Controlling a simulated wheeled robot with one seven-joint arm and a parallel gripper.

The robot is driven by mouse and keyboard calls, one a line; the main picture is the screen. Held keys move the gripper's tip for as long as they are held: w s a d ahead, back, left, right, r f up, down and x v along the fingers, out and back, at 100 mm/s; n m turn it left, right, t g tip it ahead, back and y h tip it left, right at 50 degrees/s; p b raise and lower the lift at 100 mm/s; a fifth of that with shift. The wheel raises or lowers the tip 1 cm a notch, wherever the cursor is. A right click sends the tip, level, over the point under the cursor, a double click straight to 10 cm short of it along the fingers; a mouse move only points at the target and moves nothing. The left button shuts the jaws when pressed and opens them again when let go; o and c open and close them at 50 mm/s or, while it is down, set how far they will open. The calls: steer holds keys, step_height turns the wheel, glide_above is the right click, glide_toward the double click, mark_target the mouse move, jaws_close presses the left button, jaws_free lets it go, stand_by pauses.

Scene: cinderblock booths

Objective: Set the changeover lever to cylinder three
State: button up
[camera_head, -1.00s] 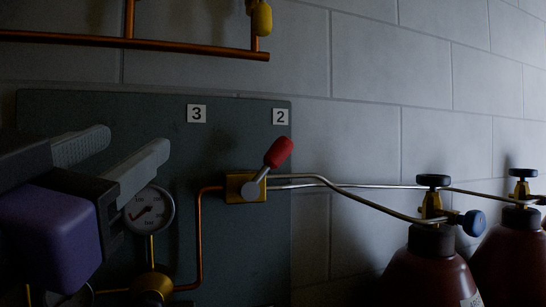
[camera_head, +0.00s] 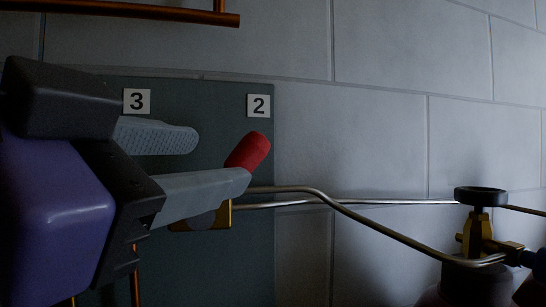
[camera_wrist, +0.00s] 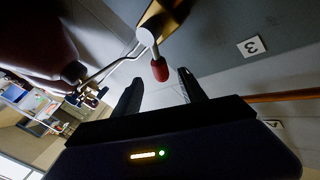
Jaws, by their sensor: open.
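The changeover lever has a red grip (camera_head: 248,152) tilted up and right, toward the "2" label (camera_head: 258,106). The "3" label (camera_head: 136,102) is to its left on the dark panel. My gripper (camera_head: 222,158) is open, reaching in from the left, with the near finger overlapping the lever's lower part in the head view. In the wrist view the red grip (camera_wrist: 160,69) shows just beyond and between the fingertips of my gripper (camera_wrist: 158,80). I cannot tell whether either finger touches it. The brass valve body (camera_head: 222,216) is mostly hidden by the near finger.
Thin metal tubes (camera_head: 372,228) run right from the valve to a cylinder with a black handwheel (camera_head: 480,196). A copper pipe (camera_head: 130,9) runs above the grey panel (camera_head: 240,270). The block wall (camera_head: 390,130) right of the panel is bare above the tubes.

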mark_target(237, 159)
steer(key=p+x, duration=0.1)
steer(key=x, duration=0.7)
steer(key=shift+p, duration=0.4)
jaws_close()
steer(key=shift+s, duration=0.1)
stand_by(0.9)
